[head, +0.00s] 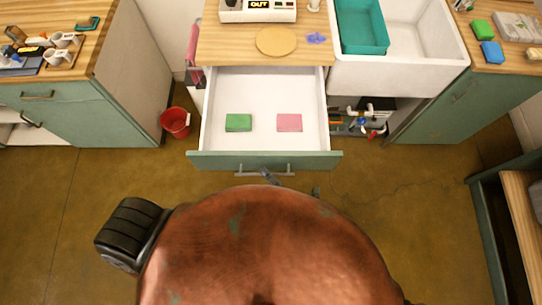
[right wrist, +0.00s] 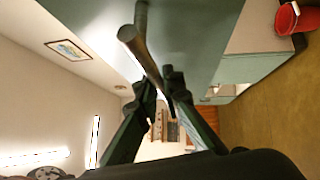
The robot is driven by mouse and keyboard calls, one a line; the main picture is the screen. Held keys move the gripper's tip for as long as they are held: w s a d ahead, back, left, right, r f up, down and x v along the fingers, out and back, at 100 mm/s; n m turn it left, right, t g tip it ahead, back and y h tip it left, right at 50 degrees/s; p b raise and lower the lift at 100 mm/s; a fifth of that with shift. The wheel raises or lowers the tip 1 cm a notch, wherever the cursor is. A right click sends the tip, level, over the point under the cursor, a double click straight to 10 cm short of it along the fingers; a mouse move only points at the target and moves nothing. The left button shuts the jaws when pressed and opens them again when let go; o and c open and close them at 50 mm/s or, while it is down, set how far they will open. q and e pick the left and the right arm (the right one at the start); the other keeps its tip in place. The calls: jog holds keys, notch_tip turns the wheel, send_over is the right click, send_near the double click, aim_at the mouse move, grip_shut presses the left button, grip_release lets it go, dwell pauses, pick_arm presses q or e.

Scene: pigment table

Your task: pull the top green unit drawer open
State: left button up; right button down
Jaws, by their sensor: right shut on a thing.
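The top green unit drawer is pulled out, with its green front (head: 220,161) well forward of the wooden counter. The grey bar handle (head: 285,173) is on the front. My right gripper (head: 268,178) is at the handle, mostly hidden by my copper body. In the right wrist view, the two fingers of my right gripper (right wrist: 160,86) are closed around the handle bar (right wrist: 140,46), beside the drawer front (right wrist: 185,40). My left gripper is not in view.
A red bucket (head: 175,122) stands on the floor to the left. A white sink (head: 415,45) is at the right.

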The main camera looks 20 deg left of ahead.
dwell(0.3)
jog(key=c, duration=2.1)
grip_release()
jog(key=shift+d, duration=0.15)
jog(key=v, duration=1.2)
